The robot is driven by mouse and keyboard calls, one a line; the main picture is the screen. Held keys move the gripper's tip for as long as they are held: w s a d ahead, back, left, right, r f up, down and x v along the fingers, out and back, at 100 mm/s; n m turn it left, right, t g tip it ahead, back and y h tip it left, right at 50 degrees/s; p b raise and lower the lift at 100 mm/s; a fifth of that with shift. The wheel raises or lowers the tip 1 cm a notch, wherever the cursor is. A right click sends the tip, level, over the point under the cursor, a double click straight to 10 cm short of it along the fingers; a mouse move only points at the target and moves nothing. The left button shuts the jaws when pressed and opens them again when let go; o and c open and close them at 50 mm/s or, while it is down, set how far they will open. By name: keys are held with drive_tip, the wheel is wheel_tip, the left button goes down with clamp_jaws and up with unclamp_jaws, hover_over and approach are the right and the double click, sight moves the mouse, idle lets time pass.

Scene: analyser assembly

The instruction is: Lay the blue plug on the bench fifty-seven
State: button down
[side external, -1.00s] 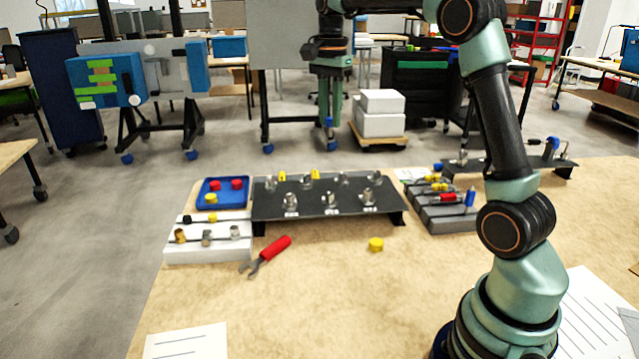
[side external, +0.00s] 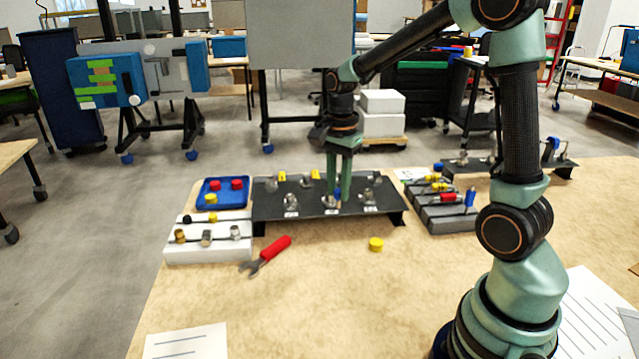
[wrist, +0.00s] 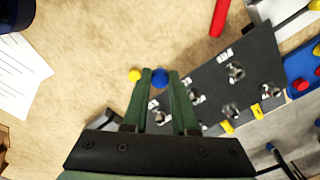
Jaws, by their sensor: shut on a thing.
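The blue plug (wrist: 160,78) is between the fingertips of my gripper (wrist: 160,74) in the wrist view. My gripper is shut on it. In the side view the plug (side external: 337,193) is mostly hidden by the green fingers of my gripper (side external: 337,198), which point down over the right half of the black panel (side external: 275,212), among its metal fittings. I cannot tell whether the plug touches the panel or a fitting. The bare bench (side external: 310,290) lies in front of the panel.
A yellow plug (side external: 376,244) stands on the bench before the panel. A red-handled wrench (side external: 268,254) lies left of it. A blue tray (side external: 222,202) and white block (side external: 208,252) stand left, a grey block (side external: 440,212) right. The front middle bench is clear.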

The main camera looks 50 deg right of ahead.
wheel_tip(320, 180, down, 14)
drive_tip(key=shift+r, duration=0.2)
drive_tip(key=shift+f, duration=0.1)
idle(0.3)
drive_tip(key=c, duration=0.7)
unclamp_jaws()
wheel_tip(320, 180, up, 12)
drive_tip(key=shift+r, duration=0.2)
drive_tip(key=s+a+r+n+t, duration=0.5)
drive_tip(key=s+a+r+n, duration=0.3)
drive_tip(key=n, duration=1)
drive_tip(key=shift+a+r+t, duration=0.3)
drive_tip(key=shift+a+r, duration=0.5)
drive_tip(key=shift+r, duration=0.2)
